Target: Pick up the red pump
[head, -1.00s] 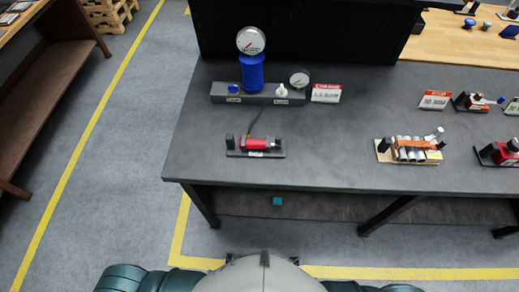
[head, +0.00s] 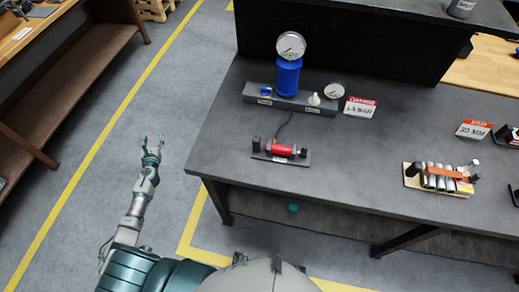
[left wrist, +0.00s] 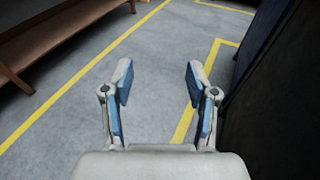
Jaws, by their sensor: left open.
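The red pump (head: 282,149) lies on a small black stand (head: 270,157) near the front left of the dark workbench. A dark hose runs from it toward the grey gauge block behind. My left gripper (head: 153,141) is open and empty, over the floor to the left of the bench and well apart from the pump. In the left wrist view, my left gripper (left wrist: 159,80) shows blue-padded fingers spread wide with only floor between them. The right gripper is not in view.
The workbench (head: 350,180) has a blue cylinder with a gauge (head: 288,75) behind the pump. A red-and-white sign (head: 360,107) and a holder with several silver cylinders (head: 438,178) stand to the right. A brown shelf (head: 80,90) is at the left, with clear floor between.

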